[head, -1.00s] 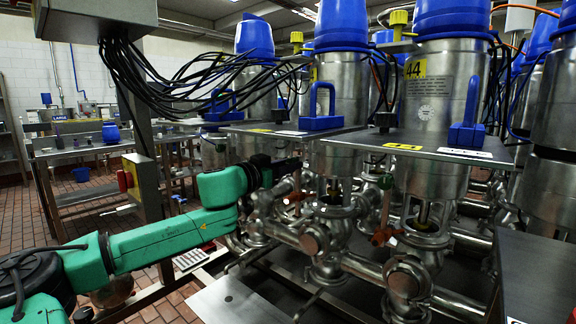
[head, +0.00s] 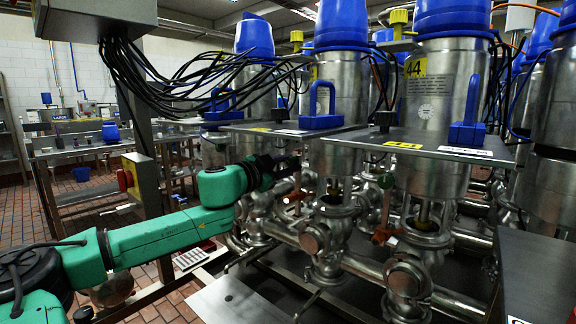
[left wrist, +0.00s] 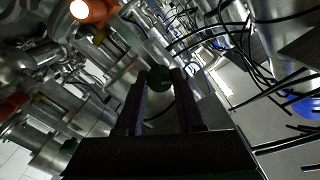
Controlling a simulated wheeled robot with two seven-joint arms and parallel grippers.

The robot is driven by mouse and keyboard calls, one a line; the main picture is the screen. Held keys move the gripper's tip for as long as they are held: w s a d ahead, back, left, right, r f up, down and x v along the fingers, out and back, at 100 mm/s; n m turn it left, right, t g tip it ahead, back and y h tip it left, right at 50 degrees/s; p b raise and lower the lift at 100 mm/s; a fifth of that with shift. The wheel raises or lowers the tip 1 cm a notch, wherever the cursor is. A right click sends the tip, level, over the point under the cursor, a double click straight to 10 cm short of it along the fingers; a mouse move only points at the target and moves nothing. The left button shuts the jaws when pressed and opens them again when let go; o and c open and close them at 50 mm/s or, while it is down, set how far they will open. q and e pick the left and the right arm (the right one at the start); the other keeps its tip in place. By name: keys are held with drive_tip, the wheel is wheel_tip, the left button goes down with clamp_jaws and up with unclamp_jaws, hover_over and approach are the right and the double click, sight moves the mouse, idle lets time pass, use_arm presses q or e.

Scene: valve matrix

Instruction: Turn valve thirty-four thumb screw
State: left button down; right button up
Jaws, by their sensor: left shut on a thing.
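My left gripper (head: 290,166) reaches in from the left, below the metal plate of the middle valve (head: 338,100). In the left wrist view, its two dark fingers (left wrist: 160,85) are closed on a small round dark green thumb screw (left wrist: 159,77) at their tips. In the head view this screw is hidden or too small to tell. My right gripper is not in view.
Steel pipes and round valve bodies (head: 325,238) crowd the space below and right of the gripper. An orange fitting (left wrist: 90,10) shows in the left wrist view. Black cables (head: 190,85) hang above the arm.

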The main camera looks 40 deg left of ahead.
use_arm(q)
drive_tip(key=m, duration=0.5)
drive_tip(key=shift+m, duration=0.3)
drive_tip(key=m, duration=0.5)
drive_tip(key=shift+m, duration=0.3)
drive_tip(key=c, duration=0.5)
unclamp_jaws()
drive_tip(key=shift+s, duration=0.15)
